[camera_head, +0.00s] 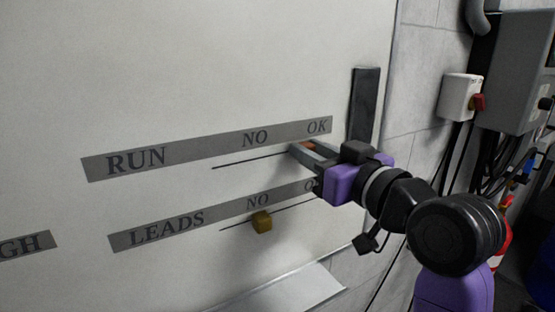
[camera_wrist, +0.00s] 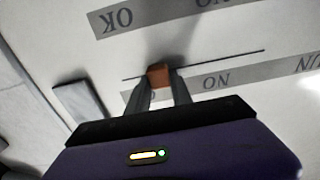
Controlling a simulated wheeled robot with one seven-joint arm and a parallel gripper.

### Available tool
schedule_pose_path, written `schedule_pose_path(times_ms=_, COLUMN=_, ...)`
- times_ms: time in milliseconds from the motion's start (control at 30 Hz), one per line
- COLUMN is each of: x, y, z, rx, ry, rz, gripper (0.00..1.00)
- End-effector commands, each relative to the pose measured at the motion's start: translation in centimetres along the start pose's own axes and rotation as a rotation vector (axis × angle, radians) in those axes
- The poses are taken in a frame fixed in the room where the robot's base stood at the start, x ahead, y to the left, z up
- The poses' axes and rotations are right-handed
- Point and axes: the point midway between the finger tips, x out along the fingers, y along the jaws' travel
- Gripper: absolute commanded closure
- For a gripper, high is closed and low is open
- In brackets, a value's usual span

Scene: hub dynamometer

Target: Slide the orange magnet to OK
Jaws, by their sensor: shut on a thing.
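The orange magnet (camera_wrist: 158,75) sits on the thin slot line of the RUN row on the white board. My gripper (camera_wrist: 158,92) is shut on it, with one finger on each side. In the head view my gripper (camera_head: 303,148) reaches the board from the right, just below the OK label (camera_head: 318,126), and a bit of orange (camera_head: 308,146) shows between its fingers. The NO label (camera_head: 255,138) is to the left along the same strip.
A yellow magnet (camera_head: 262,221) sits on the LEADS row below, under its NO label. A dark bar (camera_head: 364,104) is fixed on the board right of OK. A ledge (camera_head: 285,290) juts out at the bottom. A white switch box (camera_head: 458,97) hangs on the wall at right.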

Motion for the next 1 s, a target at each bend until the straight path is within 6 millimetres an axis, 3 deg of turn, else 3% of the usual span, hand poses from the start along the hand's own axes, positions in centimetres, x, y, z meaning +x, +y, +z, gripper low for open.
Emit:
schedule_pose_path(times_ms=33, x=0.0, y=1.5, z=0.2, rx=0.001, ry=-0.002, rz=0.006, gripper=1.0)
schedule_pose_path(times_ms=200, x=0.0, y=3.8, z=0.1, rx=0.001, ry=-0.001, rz=0.001, gripper=1.0)
schedule_pose_path(times_ms=567, x=0.0, y=4.4, z=0.1, rx=0.001, ry=0.0, rz=0.005, gripper=1.0)
schedule_pose_path(times_ms=600, x=0.0, y=4.4, z=0.1, rx=0.001, ry=0.0, rz=0.005, gripper=0.66)
schedule_pose_path(times_ms=667, x=0.0, y=4.4, z=0.1, rx=0.001, ry=0.0, rz=0.005, gripper=0.54)
schedule_pose_path(times_ms=1000, x=-0.1, y=4.2, z=0.1, rx=0.0, ry=0.001, rz=0.001, gripper=0.51)
